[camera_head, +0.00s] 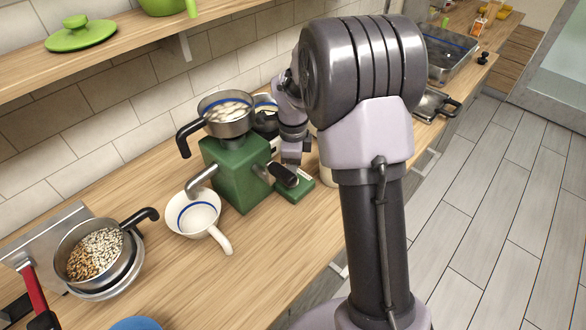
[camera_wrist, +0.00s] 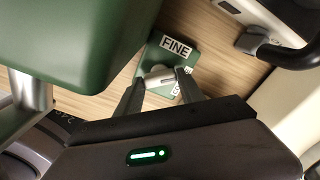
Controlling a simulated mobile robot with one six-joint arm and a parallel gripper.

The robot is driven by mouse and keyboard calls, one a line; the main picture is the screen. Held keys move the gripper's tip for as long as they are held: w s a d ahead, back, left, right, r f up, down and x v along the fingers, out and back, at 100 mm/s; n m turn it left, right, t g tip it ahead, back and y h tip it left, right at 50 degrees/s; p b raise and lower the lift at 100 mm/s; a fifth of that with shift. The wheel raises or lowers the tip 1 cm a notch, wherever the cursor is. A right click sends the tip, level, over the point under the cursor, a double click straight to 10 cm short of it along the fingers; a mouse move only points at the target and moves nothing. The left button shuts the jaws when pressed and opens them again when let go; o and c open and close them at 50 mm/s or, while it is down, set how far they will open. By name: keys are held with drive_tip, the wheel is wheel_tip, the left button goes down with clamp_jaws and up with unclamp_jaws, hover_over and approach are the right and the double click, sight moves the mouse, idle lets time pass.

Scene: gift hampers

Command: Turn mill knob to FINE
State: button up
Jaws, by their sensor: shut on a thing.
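The green mill (camera_head: 236,172) stands on the wooden counter, with a steel pan on top and a spout on its front. A small green base plate (camera_head: 293,193) sits at its right; in the wrist view the plate (camera_wrist: 155,55) carries a white FINE label (camera_wrist: 175,47) at its top edge. A second label at the plate's lower right is mostly hidden by a finger. My gripper (camera_wrist: 160,82) is shut on the pale grey mill knob (camera_wrist: 157,76) in the middle of the plate. The knob's pointing direction cannot be told.
A black-ended handle (camera_head: 284,175) sticks out from the mill's right side, close to my gripper. A white strainer-like cup (camera_head: 197,218) stands under the spout. A pan of nuts or grains (camera_head: 97,254) is at left. The counter front between is clear.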

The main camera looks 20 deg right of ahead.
drive_tip(key=o, duration=1.4)
drive_tip(key=shift+c, duration=0.2)
